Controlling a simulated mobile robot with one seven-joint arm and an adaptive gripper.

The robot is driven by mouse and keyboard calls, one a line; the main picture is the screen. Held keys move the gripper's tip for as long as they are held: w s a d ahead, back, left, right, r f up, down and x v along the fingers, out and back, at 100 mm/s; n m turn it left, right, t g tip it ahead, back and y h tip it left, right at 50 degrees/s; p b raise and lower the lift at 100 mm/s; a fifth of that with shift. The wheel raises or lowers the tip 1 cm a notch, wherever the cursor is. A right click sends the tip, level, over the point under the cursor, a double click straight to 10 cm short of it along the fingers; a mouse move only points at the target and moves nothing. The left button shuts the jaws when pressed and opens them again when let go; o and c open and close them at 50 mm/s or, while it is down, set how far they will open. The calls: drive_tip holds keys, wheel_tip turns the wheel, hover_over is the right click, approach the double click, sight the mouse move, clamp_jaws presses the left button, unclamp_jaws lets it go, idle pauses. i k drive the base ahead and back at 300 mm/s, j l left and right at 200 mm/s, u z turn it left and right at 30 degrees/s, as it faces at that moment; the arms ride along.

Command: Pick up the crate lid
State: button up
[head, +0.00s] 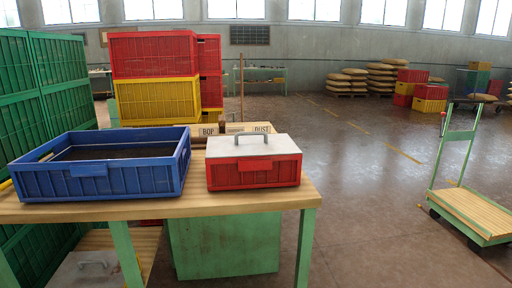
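The crate lid (228,147) is a light grey flat panel with a raised dark grey handle (252,134) near its middle. It lies on top of a small red crate (254,173), which stands on the right part of the wooden table (150,208). The inside of the red crate is hidden under the lid. A second grey lid-like panel with a handle (92,268) shows partly on the shelf below the table at the lower left. My gripper is not in the head view.
A blue crate (101,184) stands left of the red crate on the table. Green crates (45,97) line the left. A trolley (475,210) stands right; the floor between is clear.

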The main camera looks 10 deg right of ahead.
sight(258, 143)
drive_tip(key=u, duration=0.9)
drive_tip(key=i+l+u, duration=0.1)
drive_tip(key=l+u, duration=0.8)
drive_tip(key=l, duration=0.2)
drive_tip(key=l+u, duration=0.2)
drive_tip(key=l, duration=0.4)
drive_tip(key=k+l+u, duration=0.25)
drive_tip(key=l, duration=0.35)
drive_tip(key=k+l, duration=0.1)
drive_tip(key=l, duration=0.4)
drive_tip(key=k+l, duration=0.1)
drive_tip(key=l, duration=0.45)
drive_tip(key=k+l, duration=0.1)
drive_tip(key=l, duration=0.4)
drive_tip(key=l+u, duration=0.1)
drive_tip(key=l, duration=0.45)
drive_tip(key=k, duration=0.05)
